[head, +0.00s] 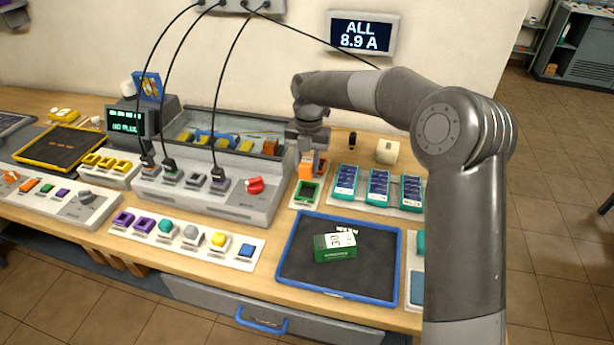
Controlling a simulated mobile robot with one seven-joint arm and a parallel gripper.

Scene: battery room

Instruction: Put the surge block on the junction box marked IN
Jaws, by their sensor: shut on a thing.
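My gripper (312,163) hangs from the arm over the back middle of the bench, fingers down. It is shut on a small orange block (305,170), partly covered by the fingers. I cannot read any mark to confirm that this is the surge block. Just below it is a green-rimmed socket (306,193) on a pale plate; I cannot tell whether the block touches it. No marking IN is legible, so I cannot tell which thing is the junction box. A green and white box (335,247) with unclear print lies on the dark blue-rimmed tray (285,270).
Several teal and navy modules (379,187) stand on a plate right of the gripper. A grey console (210,195) with plugged black cables and a red knob is to the left. A strip of coloured buttons (190,238) lies in front. A wall display (361,35) reads ALL 8.9 A.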

